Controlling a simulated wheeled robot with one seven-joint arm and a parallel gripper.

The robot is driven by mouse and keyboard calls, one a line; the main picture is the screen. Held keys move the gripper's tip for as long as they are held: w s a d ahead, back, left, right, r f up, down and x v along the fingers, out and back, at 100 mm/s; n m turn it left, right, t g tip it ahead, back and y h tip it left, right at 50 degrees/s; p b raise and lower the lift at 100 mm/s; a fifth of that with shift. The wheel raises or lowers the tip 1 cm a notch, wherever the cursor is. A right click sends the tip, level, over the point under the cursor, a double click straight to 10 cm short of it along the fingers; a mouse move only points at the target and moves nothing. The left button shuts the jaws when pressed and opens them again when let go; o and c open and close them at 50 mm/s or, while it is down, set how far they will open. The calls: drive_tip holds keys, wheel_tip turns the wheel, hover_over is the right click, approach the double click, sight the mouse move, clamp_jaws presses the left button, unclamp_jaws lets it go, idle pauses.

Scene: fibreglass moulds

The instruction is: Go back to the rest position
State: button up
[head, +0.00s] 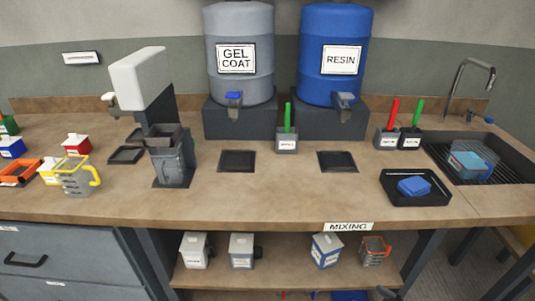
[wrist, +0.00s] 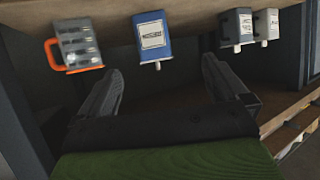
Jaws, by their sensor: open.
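My gripper (wrist: 163,66) shows in the wrist view with its two dark fingers spread wide. It is open and nothing is between the fingers. The wrist view is upside down, with shelf containers hanging from the top of the picture. A blue-and-white labelled container (wrist: 151,36) lies just beyond the fingertips, apart from them as far as I can tell. I cannot make out my gripper with certainty in the head view.
The lower shelf (head: 285,275) holds two grey containers (head: 195,250), the blue-and-white container (head: 326,250) and an orange-handled cup (head: 375,250). Above it, the workbench (head: 270,200) carries drums, a dispenser, a black tray (head: 440,197) and several cups. The bench's front middle is clear.

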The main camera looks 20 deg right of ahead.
drive_tip(key=w+a+r+n+g+y, duration=0.1)
drive_tip(key=w+a+r+n+g, duration=0.2)
drive_tip(key=a+r, duration=0.65)
drive_tip(key=w+a+r+g, duration=0.3)
drive_tip(key=a+r+g, duration=0.25)
drive_tip(key=r, duration=0.75)
drive_tip(key=s+a+r+m+t+h, duration=0.1)
drive_tip(key=s+a+r+m+h, duration=0.3)
drive_tip(key=s+a+r, duration=0.95)
wheel_tip(320, 180, up, 15)
drive_tip(key=s+d+m+p, duration=0.1)
drive_tip(key=s+p, duration=0.1)
drive_tip(key=p, duration=1.2)
drive_tip(key=shift+s+d+y, duration=0.15)
drive_tip(key=shift+s+y, duration=0.15)
drive_tip(key=shift+s, duration=0.05)
